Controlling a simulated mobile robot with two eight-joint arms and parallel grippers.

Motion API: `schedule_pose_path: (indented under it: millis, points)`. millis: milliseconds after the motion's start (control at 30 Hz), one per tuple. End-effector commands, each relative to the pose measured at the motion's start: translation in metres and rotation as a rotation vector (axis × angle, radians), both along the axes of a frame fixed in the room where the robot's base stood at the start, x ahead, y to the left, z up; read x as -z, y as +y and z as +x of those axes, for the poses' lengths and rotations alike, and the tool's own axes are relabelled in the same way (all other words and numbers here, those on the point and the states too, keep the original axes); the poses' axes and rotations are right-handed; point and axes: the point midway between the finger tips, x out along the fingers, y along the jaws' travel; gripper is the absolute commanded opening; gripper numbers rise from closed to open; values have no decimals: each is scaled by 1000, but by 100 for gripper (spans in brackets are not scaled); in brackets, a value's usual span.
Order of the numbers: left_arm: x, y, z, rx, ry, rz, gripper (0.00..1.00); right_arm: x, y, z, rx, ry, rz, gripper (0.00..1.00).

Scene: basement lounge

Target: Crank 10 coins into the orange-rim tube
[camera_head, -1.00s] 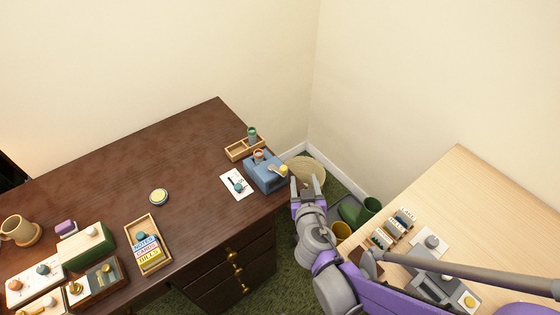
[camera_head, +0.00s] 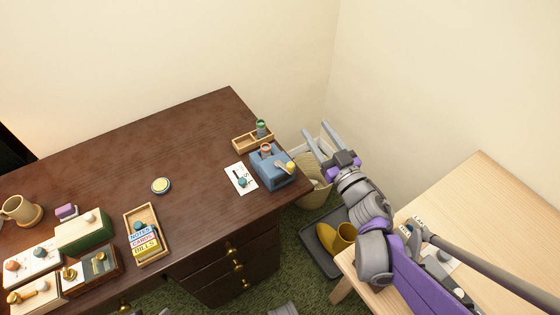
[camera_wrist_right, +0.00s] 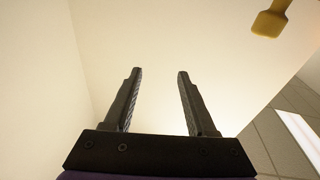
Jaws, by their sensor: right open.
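A blue coin machine (camera_head: 272,171) sits at the right end of the dark desk. The orange-rim tube (camera_head: 266,148) stands at its top. A crank with a yellow knob (camera_head: 290,167) is on its right side. A green-rim tube (camera_head: 261,127) stands in a wooden tray (camera_head: 243,145) behind the machine. My right gripper (camera_head: 317,130) is open and empty, right of the machine and apart from the crank, with its fingers pointing up toward the wall. In the right wrist view my open fingers (camera_wrist_right: 160,72) have nothing between them, and a yellow knob (camera_wrist_right: 270,22) shows at top right. My left gripper is out of view.
A woven basket (camera_head: 312,193) stands on the floor below my right gripper. A pale table (camera_head: 490,200) is at right. The desk's middle is mostly clear.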

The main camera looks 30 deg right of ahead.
Motion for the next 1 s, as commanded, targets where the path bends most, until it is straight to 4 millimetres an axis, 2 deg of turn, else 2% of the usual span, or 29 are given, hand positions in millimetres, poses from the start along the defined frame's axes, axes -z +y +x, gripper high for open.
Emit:
schedule_pose_path:
  millis: [133, 300, 400, 533, 667, 1000]
  points:
    - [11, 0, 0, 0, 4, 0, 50, 22, 12, -15, -251, -19, -24, 57]
    - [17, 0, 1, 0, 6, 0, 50, 59, 30, -45, -494, 67, 4, 57]
    - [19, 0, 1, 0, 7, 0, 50, 72, 36, -58, -570, 110, 23, 57]
    - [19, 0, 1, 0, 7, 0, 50, 79, 40, -65, -613, 136, 36, 57]
    - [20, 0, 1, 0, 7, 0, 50, 80, 47, -57, -621, 139, 38, 57]
    - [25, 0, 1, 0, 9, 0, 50, 80, 81, -4, -622, 136, 37, 57]
